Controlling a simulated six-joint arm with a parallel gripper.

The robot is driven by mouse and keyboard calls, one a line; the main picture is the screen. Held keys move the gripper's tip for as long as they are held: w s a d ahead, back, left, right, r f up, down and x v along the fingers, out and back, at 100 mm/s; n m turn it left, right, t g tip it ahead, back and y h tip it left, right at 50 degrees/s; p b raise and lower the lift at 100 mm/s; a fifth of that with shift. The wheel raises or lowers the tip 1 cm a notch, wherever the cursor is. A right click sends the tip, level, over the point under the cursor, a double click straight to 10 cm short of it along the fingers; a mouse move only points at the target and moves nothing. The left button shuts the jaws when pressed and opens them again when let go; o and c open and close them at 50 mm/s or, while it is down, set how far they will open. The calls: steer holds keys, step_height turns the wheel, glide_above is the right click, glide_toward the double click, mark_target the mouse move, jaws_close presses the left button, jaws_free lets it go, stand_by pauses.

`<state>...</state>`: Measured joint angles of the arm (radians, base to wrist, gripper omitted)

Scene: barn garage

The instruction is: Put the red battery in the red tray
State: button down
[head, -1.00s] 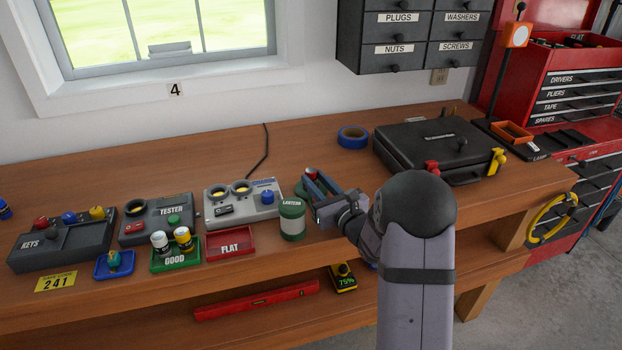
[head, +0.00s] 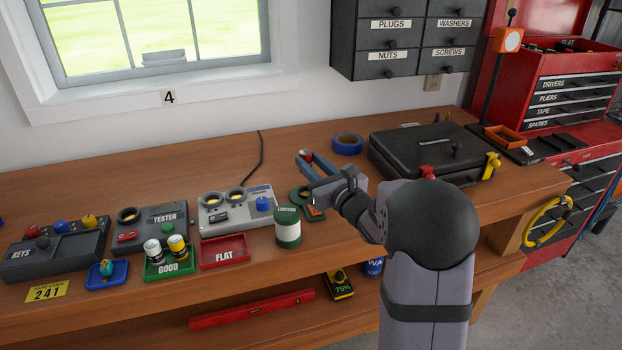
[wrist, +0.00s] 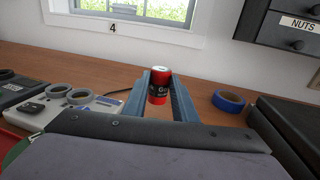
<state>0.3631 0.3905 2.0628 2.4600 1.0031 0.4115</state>
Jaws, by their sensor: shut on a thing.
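The red battery (wrist: 159,86), red with a dark label band, stands upright between the two blue fingers of my gripper (wrist: 160,90) in the wrist view. The fingers are shut on it. In the head view my gripper (head: 314,165) is over the bench, behind and right of the green-and-white lantern jar, and the battery is hard to make out there. The red tray (head: 224,251), labelled FLAT, lies empty on the bench, left of the jar and well to the front left of my gripper.
The lantern jar (head: 288,227) stands between my gripper and the red tray. A green tray (head: 169,269) labelled GOOD holds two batteries. Tester boxes (head: 237,211) stand behind the trays. Blue tape (head: 348,143) and a black case (head: 425,152) are to the right.

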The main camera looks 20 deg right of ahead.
steer(key=shift+r, duration=1.35)
steer(key=shift+w+a+f+b, duration=0.1)
steer(key=shift+a+f+b, duration=0.25)
steer(key=shift+a, duration=0.05)
steer(key=s+a+r+n+g+y+b, duration=0.1)
steer(key=s+a+r+n+y+b, duration=0.1)
steer(key=s+a+b, duration=0.35)
steer(key=s+a+r+n+g+y+b, duration=0.1)
steer(key=s+a+r+y+b, duration=0.15)
steer(key=a, duration=0.65)
steer(key=s+a+r+n+g+y+b, duration=0.1)
steer(key=s+a+n+y+b, duration=0.2)
steer(key=a, duration=0.5)
steer(key=shift+m+h, duration=0.45)
steer(key=shift+m, duration=0.25)
steer(key=shift+s+d+f+b, duration=0.15)
steer(key=shift+f+b, duration=0.1)
steer(key=shift+f, duration=2.35)
steer(key=shift+s+d+f+b, duration=0.1)
steer(key=shift+s+f+b, duration=0.15)
steer(key=shift+f, duration=2.35)
steer(key=shift+s+d+f+b, duration=0.15)
steer(key=shift+f+b, duration=0.15)
steer(key=shift+f, duration=2.3)
steer(key=shift+f+b, duration=0.2)
steer(key=shift+b, duration=0.1)
